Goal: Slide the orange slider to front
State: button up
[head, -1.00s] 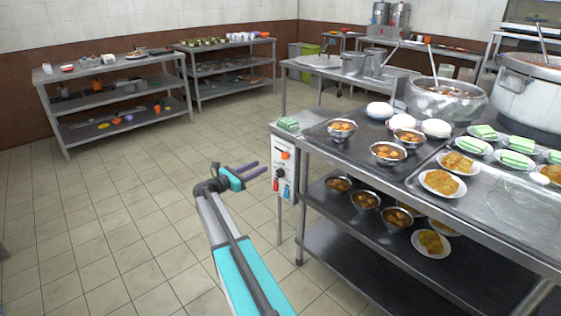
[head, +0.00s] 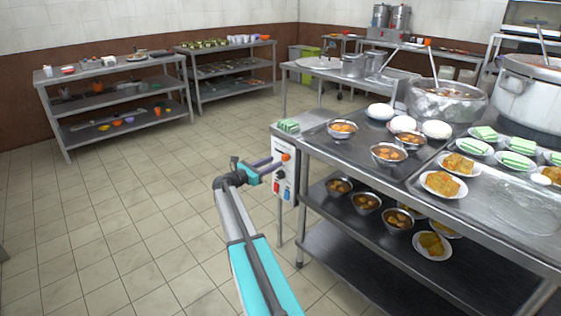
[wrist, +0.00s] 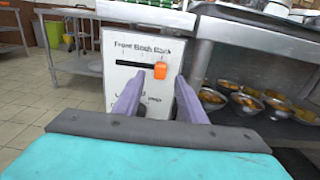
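A white control panel (head: 284,180) hangs at the near left end of the steel counter. Its orange slider (wrist: 160,70) sits at the right end of a short black horizontal slot (wrist: 133,64), under printed labels; "Front" reads at the left and "Back" at the right. The slider also shows in the head view (head: 286,156). My gripper (wrist: 159,77) points at the panel, its purple fingers open, one on each side of the slider in the wrist view. A gap shows between each finger and the slider; I cannot tell the remaining depth. The panel's lower part is hidden by my gripper.
The steel counter (head: 345,150) carries bowls, plates and a large pot (head: 445,103) to the right. Bowls stand on its lower shelf (head: 345,215), close right of the panel. A green-striped item (head: 289,126) lies above the panel. The tiled floor at left is free.

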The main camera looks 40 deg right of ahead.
aim_at(283, 158)
jog(key=shift+s+d, duration=0.15)
jog(key=shift+d, duration=1.3)
jog(key=shift+s+d, duration=0.1)
jog(key=shift+d, duration=1.35)
grip_shut()
